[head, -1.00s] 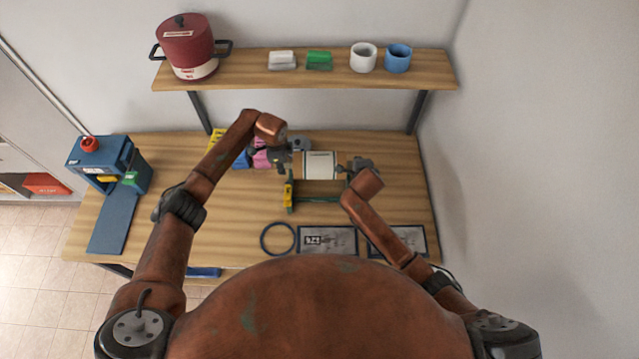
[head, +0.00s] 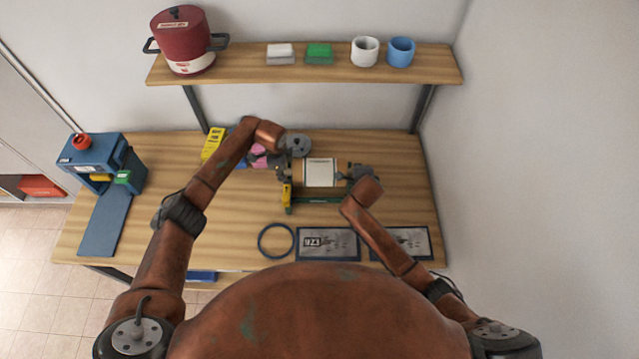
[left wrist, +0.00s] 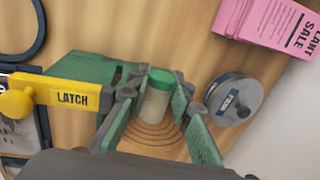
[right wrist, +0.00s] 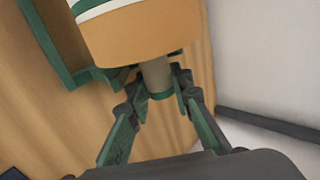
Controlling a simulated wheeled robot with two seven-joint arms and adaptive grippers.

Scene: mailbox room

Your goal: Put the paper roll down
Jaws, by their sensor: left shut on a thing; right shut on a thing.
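My left gripper (left wrist: 157,92) is shut on the green-capped stub at the roll's left end. My right gripper (right wrist: 160,92) is shut on the grey stub at its other end; the tan end face (right wrist: 145,45) shows above. The green holder (head: 318,199) lies just in front of the roll in the head view, with its yellow latch (left wrist: 70,96) at the left. I cannot tell whether roll and holder touch.
A grey round tin (left wrist: 235,98) and pink sale cards (left wrist: 265,20) sit behind the left gripper. A dark ring (head: 277,240) and framed plates (head: 327,243) lie in front. A blue machine (head: 95,160) stands left. A shelf (head: 300,72) hangs above. The left-middle table is clear.

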